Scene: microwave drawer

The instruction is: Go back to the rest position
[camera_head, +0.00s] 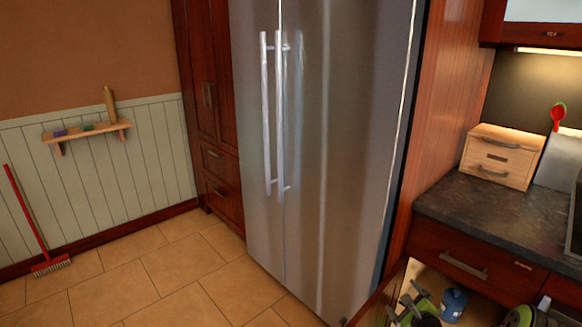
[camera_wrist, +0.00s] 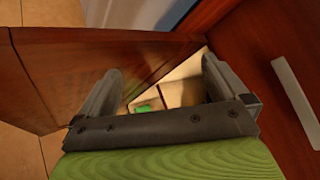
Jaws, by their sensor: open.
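My gripper (camera_wrist: 162,72) is open in the wrist view, with its two grey fingers spread apart and nothing held between them. It is between a reddish-brown wooden panel (camera_wrist: 75,65) on the left and a wooden cabinet front (camera_wrist: 245,55) on the right. A light interior with a small green item (camera_wrist: 150,105) shows beyond the fingers. In the head view, green and grey parts of my arm show low at the bottom right, by the open cabinet; the fingers are hard to make out there.
A drawer front with a metal handle (camera_head: 463,265) is under the dark counter (camera_head: 490,217). A steel fridge (camera_head: 345,130) stands left of it. A wooden box (camera_head: 503,155) sits on the counter. A red broom (camera_head: 28,215) leans at the far left. The tiled floor (camera_head: 150,275) before the fridge is clear.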

